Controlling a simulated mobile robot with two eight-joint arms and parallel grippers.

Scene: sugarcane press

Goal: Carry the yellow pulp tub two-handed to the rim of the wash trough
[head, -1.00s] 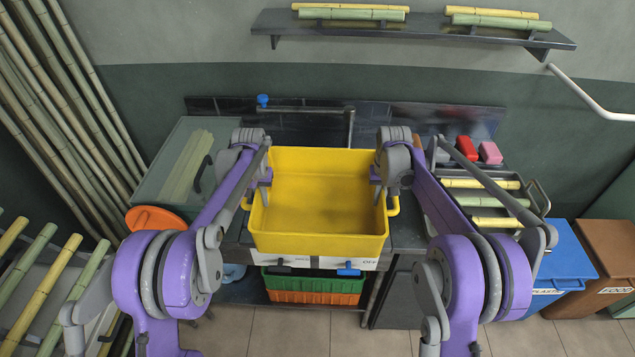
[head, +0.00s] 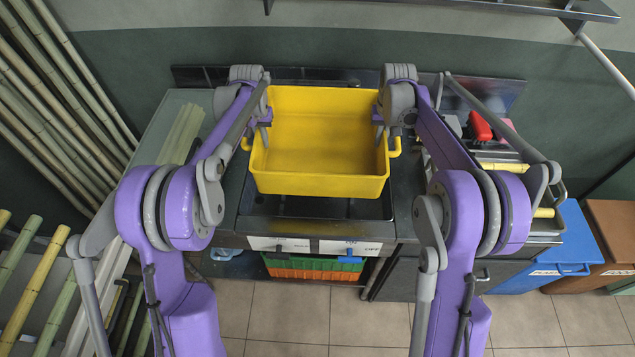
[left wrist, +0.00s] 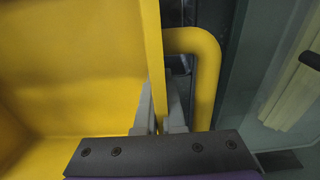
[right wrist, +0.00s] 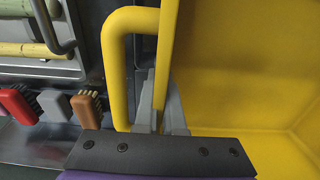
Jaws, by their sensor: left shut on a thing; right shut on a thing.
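The yellow pulp tub (head: 320,140) is empty and looks about level in the head view, held above the dark trough (head: 315,207) in the counter. My left gripper (head: 264,125) is shut on the tub's left wall; in the left wrist view its fingers (left wrist: 160,115) straddle the wall beside the yellow handle (left wrist: 207,80). My right gripper (head: 378,125) is shut on the right wall; in the right wrist view its fingers (right wrist: 160,110) straddle the wall beside the other handle (right wrist: 115,70). The tub hides the back part of the trough.
A red brush (head: 480,127) and cane pieces in a rack stand right of the trough. A glass-like case with pale canes (head: 180,135) is at left. Green and orange crates (head: 315,269) sit below the counter. A blue bin (head: 565,255) and a brown bin (head: 612,225) stand at right.

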